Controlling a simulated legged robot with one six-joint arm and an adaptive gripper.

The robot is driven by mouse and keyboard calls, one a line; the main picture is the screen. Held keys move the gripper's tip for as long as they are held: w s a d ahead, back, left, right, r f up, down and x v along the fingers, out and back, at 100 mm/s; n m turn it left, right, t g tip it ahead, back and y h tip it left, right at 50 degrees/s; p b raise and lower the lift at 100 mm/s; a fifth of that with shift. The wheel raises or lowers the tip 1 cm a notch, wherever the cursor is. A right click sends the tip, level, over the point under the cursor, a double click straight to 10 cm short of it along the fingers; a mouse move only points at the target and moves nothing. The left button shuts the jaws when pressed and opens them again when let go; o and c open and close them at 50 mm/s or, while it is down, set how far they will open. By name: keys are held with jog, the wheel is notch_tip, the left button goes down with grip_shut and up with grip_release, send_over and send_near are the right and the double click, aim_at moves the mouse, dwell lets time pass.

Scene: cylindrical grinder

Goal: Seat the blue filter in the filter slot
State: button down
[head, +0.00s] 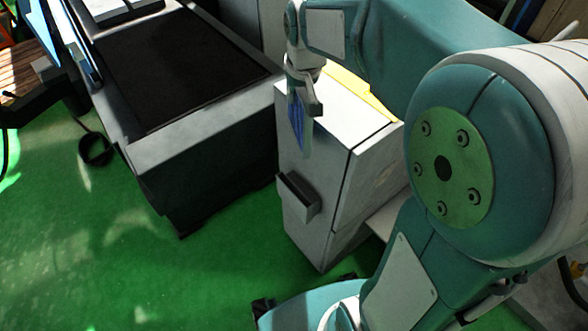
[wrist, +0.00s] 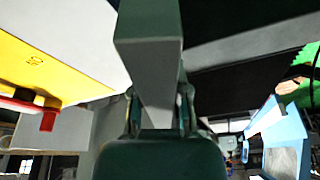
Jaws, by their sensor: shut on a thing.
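The blue filter (head: 297,121) shows in the head view as a narrow blue piece hanging below my gripper (head: 304,98). My gripper is shut on it, in front of the upper face of a white cabinet (head: 325,160). I cannot tell whether the filter touches the cabinet. A dark grey box-like bracket (head: 298,196) sticks out from the cabinet front, below the filter; I cannot tell whether it is the filter slot. In the wrist view my gripper (wrist: 160,105) fills the middle, and no blue filter face can be made out there.
A grey machine with a black top panel (head: 170,65) stands left of the cabinet. A yellow surface (head: 362,92) is on the cabinet's top; yellow also shows at left in the wrist view (wrist: 45,70). Green floor (head: 210,265) is open at lower left.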

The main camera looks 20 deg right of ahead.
notch_tip(320, 180, down, 22)
jog(key=a, duration=0.1)
jog(key=shift+a+f, duration=0.15)
dwell(0.3)
jog(key=shift+f, duration=0.4)
jog(key=c, duration=0.6)
grip_release()
